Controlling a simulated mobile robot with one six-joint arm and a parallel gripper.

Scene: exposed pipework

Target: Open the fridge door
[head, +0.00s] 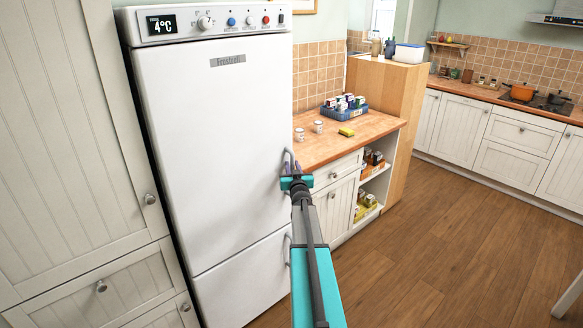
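The white fridge (215,130) stands at the left centre, with a control panel showing 4°C along its top. Its large upper door looks closed and flush with the body. The grey door handle (286,164) is a vertical bar at the door's right edge, partly hidden by my gripper. My gripper (291,172), teal at its base, is at this handle, its fingers overlapping the bar in the picture. I cannot tell whether the fingers are shut on it. A lower fridge door (245,281) also looks closed, with its own handle at the right edge.
Tall cream cabinets (60,110) stand close on the fridge's left. A wooden counter (375,126) with a blue crate (344,109), small cans and a yellow sponge adjoins it on the right. The wooden floor (440,240) is open at the right.

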